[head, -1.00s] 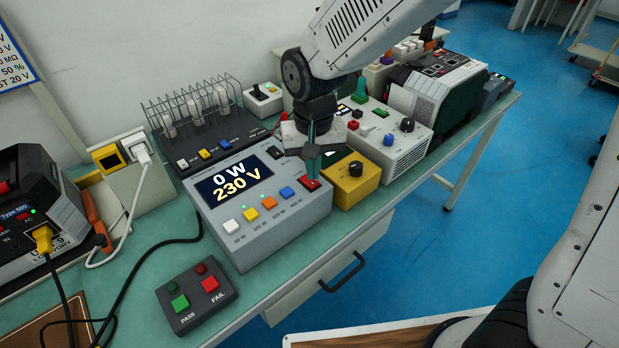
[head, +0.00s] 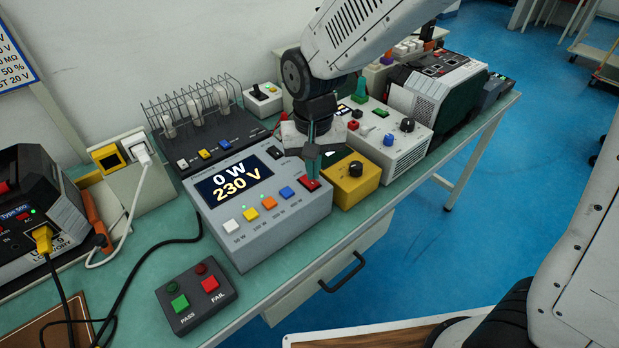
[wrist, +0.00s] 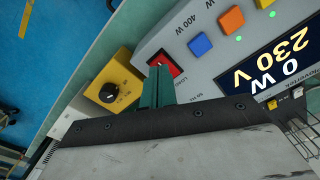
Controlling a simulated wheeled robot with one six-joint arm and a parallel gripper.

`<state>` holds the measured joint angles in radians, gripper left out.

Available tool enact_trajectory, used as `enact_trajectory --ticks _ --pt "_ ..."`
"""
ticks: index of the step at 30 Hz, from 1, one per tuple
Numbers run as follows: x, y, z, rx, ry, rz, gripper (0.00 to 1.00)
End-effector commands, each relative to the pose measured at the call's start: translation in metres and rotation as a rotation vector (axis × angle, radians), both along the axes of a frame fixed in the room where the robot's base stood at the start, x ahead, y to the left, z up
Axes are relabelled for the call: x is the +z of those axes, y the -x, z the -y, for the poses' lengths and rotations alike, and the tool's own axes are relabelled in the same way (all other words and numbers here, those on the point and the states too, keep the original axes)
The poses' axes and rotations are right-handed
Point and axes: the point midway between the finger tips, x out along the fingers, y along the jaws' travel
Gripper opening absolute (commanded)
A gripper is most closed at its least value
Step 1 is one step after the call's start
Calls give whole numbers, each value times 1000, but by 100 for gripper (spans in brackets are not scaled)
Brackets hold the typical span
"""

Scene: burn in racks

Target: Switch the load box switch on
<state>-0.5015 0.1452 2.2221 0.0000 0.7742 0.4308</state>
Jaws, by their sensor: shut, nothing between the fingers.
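The load box (head: 262,226) is a grey box on the bench with a display (head: 234,189) reading 0 W and 230 V. Its red switch (head: 309,184) is at the right end of the button row. The switch (wrist: 163,66) also shows in the wrist view, partly hidden behind my fingers; which way it is tipped I cannot tell. My gripper (head: 312,172) is shut and empty, its green fingers pointing down at the load box close to the switch. In the wrist view the fingertips (wrist: 159,74) overlap the switch's edge; whether they touch it is unclear.
A yellow box with a black knob (head: 354,183) stands right beside the load box. A white instrument with knobs (head: 398,140) is behind it. A dark PASS/FAIL button box (head: 196,298) is in front, and a rack with a wire guard (head: 220,138) is behind.

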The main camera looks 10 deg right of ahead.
Motion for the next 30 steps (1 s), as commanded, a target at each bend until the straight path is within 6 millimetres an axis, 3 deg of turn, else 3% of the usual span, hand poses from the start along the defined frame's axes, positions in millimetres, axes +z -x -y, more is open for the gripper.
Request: enact_trajectory --ticks 30 --pt "-12 0 0 0 0 0 0"
